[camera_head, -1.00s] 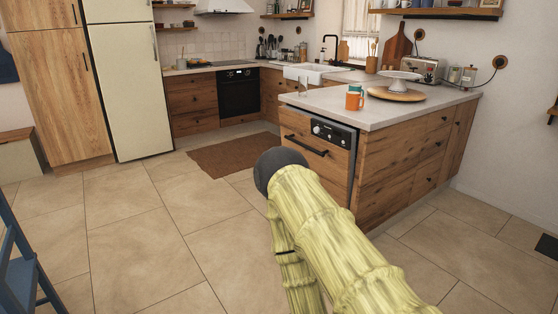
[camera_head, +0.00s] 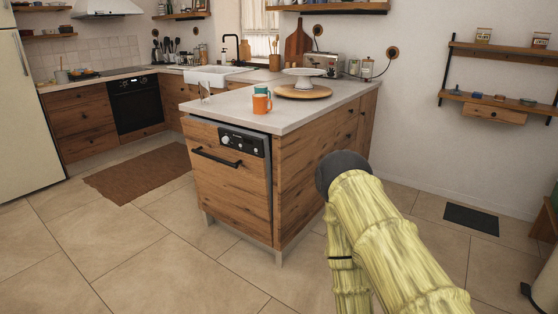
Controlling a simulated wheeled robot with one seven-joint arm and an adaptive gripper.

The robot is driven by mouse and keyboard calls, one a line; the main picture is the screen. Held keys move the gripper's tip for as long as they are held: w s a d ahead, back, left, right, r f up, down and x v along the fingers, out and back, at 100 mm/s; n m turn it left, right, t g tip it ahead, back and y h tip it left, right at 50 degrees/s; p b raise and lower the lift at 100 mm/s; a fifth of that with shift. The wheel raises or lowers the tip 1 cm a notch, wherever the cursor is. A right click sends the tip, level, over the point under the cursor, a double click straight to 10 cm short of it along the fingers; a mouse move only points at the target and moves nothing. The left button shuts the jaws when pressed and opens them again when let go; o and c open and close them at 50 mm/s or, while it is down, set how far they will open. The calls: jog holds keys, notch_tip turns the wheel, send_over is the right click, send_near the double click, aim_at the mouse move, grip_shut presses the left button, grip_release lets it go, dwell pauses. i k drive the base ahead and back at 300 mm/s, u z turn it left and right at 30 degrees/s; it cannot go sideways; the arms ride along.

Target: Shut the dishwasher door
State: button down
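The dishwasher is built into the end of the kitchen counter, left of the middle of the view. Its door (camera_head: 228,180) has a wood front, a black bar handle (camera_head: 217,157) and a dark control panel (camera_head: 242,141) at the top. The door stands nearly upright and seems to lean slightly out from the cabinet, with a thin dark gap along its right edge. My arm rises at the lower right, apart from the dishwasher. My gripper is not in view, so its state does not show.
The counter (camera_head: 262,108) holds an orange mug (camera_head: 262,104), a round wooden board (camera_head: 303,92) and a toaster (camera_head: 322,66). A brown rug (camera_head: 140,173) lies left of the dishwasher. The tiled floor in front is clear. A dark mat (camera_head: 471,220) lies at right.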

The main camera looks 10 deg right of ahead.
aim_at(235, 184)
jog(key=z, duration=0.1)
jog(key=i, duration=1.4)
jog(key=u, duration=0.85)
